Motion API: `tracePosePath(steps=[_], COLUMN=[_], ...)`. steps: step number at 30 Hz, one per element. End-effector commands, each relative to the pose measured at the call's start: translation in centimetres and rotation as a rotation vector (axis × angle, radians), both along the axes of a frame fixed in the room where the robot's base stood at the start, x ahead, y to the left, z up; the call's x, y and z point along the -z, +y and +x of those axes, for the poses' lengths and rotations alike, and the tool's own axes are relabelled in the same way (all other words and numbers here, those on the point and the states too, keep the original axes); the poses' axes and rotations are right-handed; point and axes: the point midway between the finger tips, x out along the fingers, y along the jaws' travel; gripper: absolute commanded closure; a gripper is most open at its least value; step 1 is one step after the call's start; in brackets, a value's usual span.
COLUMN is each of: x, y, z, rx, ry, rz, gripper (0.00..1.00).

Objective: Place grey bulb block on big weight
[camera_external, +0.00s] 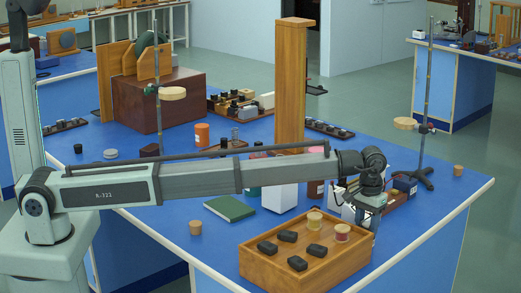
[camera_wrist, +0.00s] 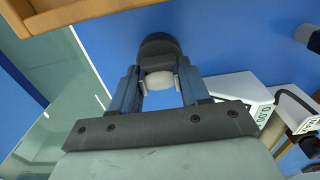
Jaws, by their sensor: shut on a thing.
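My gripper (camera_external: 375,222) points down beside the right end of the wooden tray. In the wrist view my gripper (camera_wrist: 160,82) is shut on a small pale grey piece (camera_wrist: 159,80), which I take for the grey bulb block. A dark, rounded piece (camera_wrist: 158,46) shows just beyond the fingertips, against the blue top; I cannot tell whether it is part of the held thing or a separate weight under it. In the external view the held piece is hidden by the gripper and tray. I cannot pick out the big weight with certainty there.
The wooden tray (camera_external: 262,267) holds several dark blocks and two round jars. White meters (camera_wrist: 245,90) stand at the right in the wrist view. A tripod stand (camera_external: 420,177), a cork (camera_external: 458,170) and a green book (camera_external: 230,208) are around. The bench's front right corner is clear.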

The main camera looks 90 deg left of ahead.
Motion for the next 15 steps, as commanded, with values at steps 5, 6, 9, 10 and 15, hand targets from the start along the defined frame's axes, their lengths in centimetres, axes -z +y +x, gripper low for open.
tracePosePath(steps=[5,6,9,10,15], x=[-0.03,0.04,0.23,0.21,0.19], y=[0.0,0.0,0.0,0.01,0.01], z=[0.01,0.0,0.0,0.01,0.01], rx=[0.0,0.0,0.0,0.0,0.0], ry=[0.0,0.0,0.0,0.0,0.0], rz=[0.0,0.0,0.0,0.0,0.0], gripper=[0.84,0.84,0.53,0.5,0.34])
